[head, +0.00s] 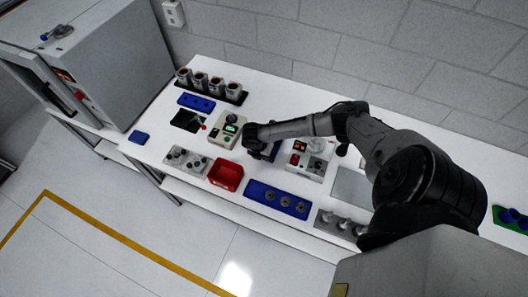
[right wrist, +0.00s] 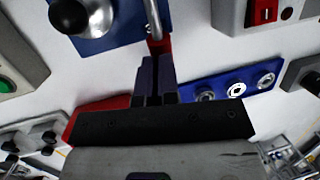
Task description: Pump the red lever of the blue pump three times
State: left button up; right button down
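The blue pump (right wrist: 98,38) shows at the top of the right wrist view, with a silver cylinder and a black knob. A metal rod on it ends in the red lever's handle (right wrist: 158,46). My right gripper (right wrist: 156,62) has its two dark fingers close together, with their tips right at the red handle. I see no red between the fingers; whether they touch the handle I cannot tell. In the head view my right gripper (head: 252,137) is over the white table, and my arm hides most of the pump. My left gripper is not in view.
A red bin (head: 226,175) and a blue tray (head: 277,199) with round parts lie near the table's front edge. A device with a green display (head: 231,118) stands left of my gripper; a box with a red switch (head: 307,165) stands right. Several cups (head: 200,82) stand behind.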

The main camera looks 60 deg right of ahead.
jog(key=a+p+v, duration=0.1)
jog(key=p+v, duration=0.1)
jog(key=v, duration=1.2)
jog(key=shift+f+p, duration=0.15)
jog(key=shift+p, duration=0.25)
jog(key=shift+w, duration=0.15)
